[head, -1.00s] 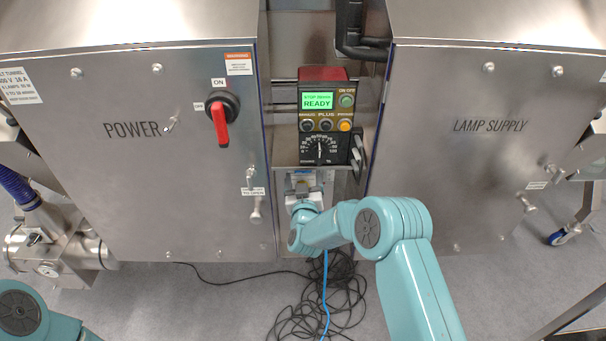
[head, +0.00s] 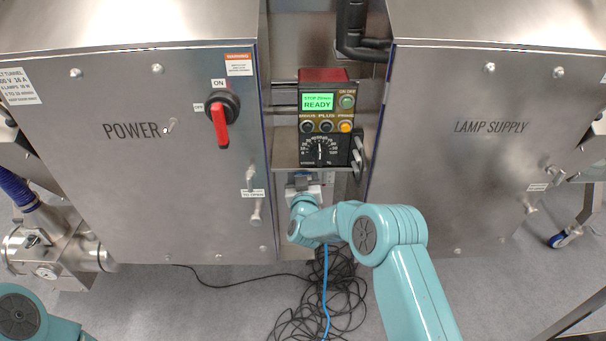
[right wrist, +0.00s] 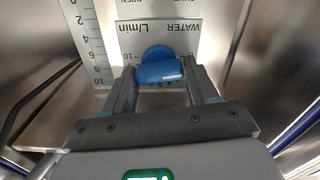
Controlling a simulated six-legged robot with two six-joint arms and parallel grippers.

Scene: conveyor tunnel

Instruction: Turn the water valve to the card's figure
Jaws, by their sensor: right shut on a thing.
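In the right wrist view the blue water valve knob (right wrist: 160,72) sits between the two fingers of my right gripper (right wrist: 164,82), which is shut on it. Behind it is a white plate (right wrist: 185,35) reading "WATER L/min", upside down in this view, with a partly hidden dial scale. The knob covers part of the figures, so its setting cannot be read. In the head view my right gripper (head: 303,188) is below the control box, mostly hidden by my wrist. I cannot pick out the card in either view. My left gripper is outside the head view.
A ruled scale (right wrist: 88,42) stands left of the plate. The control box (head: 325,118) shows "READY" above a black dial (head: 320,150). Steel POWER (head: 150,190) and LAMP SUPPLY (head: 470,180) cabinets flank the narrow gap. Loose cables (head: 330,305) lie on the floor.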

